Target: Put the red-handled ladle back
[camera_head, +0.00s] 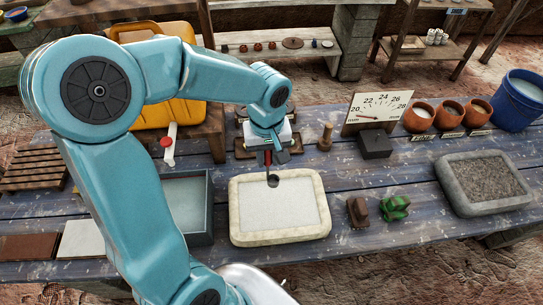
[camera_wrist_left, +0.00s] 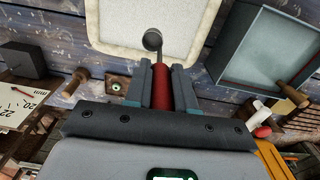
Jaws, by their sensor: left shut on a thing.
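My left gripper (camera_head: 268,157) comes down from above, just behind the cream-rimmed tray (camera_head: 238,222). It is shut on the red-handled ladle, whose dark bowl (camera_head: 273,181) hangs over the back part of that tray. In the left wrist view the red handle (camera_wrist_left: 162,88) stands between the two fingers and the round bowl (camera_wrist_left: 152,40) points away from me. I cannot tell whether the bowl touches the pale fill. A small wooden block with a round mark (camera_wrist_left: 118,87) lies behind the tray, beside the gripper. My right gripper is not in view.
Left of the cream tray is a grey-blue basin (camera_head: 200,238). To the right are a brown and a green lump (camera_head: 395,208) and a stone-rimmed tray (camera_head: 446,190). Behind stand a wooden peg (camera_head: 325,137), dark block (camera_head: 375,146), dial board (camera_head: 378,109), clay pots (camera_head: 418,116) and blue bucket (camera_head: 518,100).

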